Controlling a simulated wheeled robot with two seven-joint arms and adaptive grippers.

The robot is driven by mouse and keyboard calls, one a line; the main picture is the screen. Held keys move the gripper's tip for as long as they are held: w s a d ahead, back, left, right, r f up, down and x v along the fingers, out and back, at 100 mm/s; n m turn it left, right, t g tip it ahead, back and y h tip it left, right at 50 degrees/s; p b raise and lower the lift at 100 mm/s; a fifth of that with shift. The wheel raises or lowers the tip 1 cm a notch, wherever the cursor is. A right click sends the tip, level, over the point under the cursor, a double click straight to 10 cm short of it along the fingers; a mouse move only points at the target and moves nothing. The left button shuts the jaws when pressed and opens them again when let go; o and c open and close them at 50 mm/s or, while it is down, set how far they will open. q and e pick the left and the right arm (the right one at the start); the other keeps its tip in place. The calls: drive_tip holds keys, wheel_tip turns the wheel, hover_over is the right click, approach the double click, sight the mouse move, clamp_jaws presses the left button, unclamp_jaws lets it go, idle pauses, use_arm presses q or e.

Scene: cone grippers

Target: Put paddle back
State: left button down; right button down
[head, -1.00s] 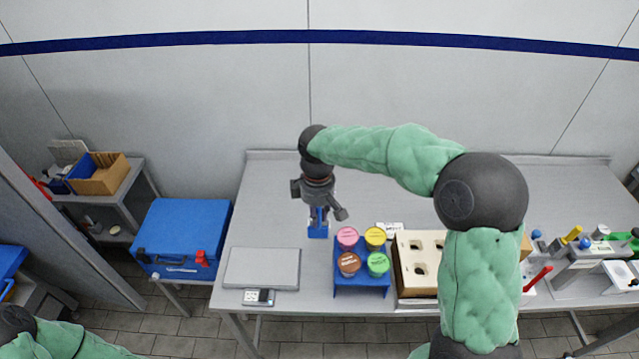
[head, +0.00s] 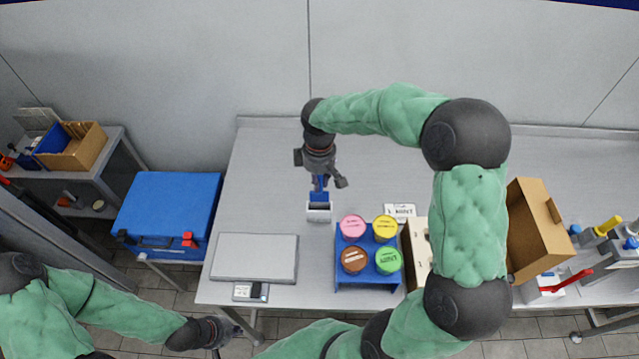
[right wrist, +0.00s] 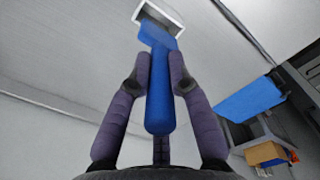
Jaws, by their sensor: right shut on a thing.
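The blue paddle (head: 320,197) points down from my right gripper (head: 321,179) above the left-middle part of the table. In the right wrist view the gripper (right wrist: 159,75) is shut around the blue handle (right wrist: 159,105). A white-edged, box-like piece (head: 318,214) is at the paddle's far end and also shows in the right wrist view (right wrist: 160,14). I cannot tell whether it is part of the paddle or a separate holder, nor whether it touches the table. My left gripper (head: 222,334) is low at the front left; its fingers are too unclear to read.
A blue rack (head: 341,276) with pink, yellow, brown and green lids stands right of the paddle. A flat grey plate (head: 255,258) lies to its left. A cardboard box (head: 540,232) is further right. The table behind the paddle is clear.

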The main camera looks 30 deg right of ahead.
sight(319, 201)
wheel_tip(319, 201, down, 2)
drive_tip(key=shift+w+d+f+b, duration=0.1)
drive_tip(key=shift+w+b, duration=0.05)
drive_tip(key=shift+b, duration=0.2)
wheel_tip(319, 201, down, 6)
drive_tip(key=b, duration=0.5)
drive_tip(key=shift+f, duration=0.15)
drive_tip(key=shift+f+b, duration=0.4)
drive_tip(key=shift+f, duration=0.2)
drive_tip(key=c, duration=1.1)
unclamp_jaws()
drive_tip(key=shift+o, duration=0.2)
drive_tip(key=shift+r, duration=0.15)
wheel_tip(319, 201, up, 12)
drive_tip(key=shift+f, duration=0.1)
